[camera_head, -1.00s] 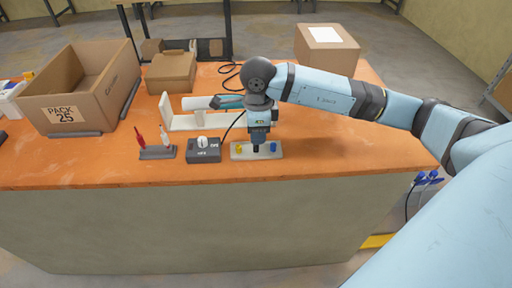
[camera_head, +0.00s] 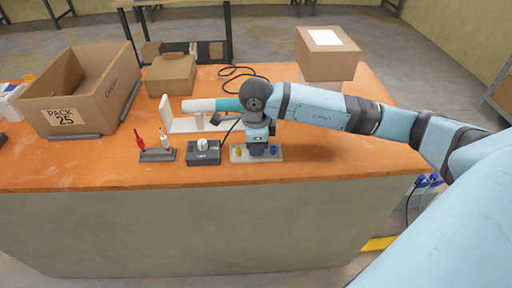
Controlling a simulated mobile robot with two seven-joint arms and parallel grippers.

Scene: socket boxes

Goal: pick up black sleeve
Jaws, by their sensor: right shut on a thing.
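My right gripper (camera_head: 258,152) points straight down over a pale tray (camera_head: 236,158) near the table's front edge. It is shut on the black sleeve, which the fingers hide from this view. A yellow sleeve (camera_head: 239,152) stands on the tray left of the gripper. A blue sleeve (camera_head: 274,150) stands on it right of the gripper. My left gripper is not in view.
Left of the tray are a grey switch box (camera_head: 203,154) and a holder with red and white tools (camera_head: 157,154). A white stand with a tube (camera_head: 180,122) is behind. The open PACK 25 carton (camera_head: 66,115) is far left. The table's right front is clear.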

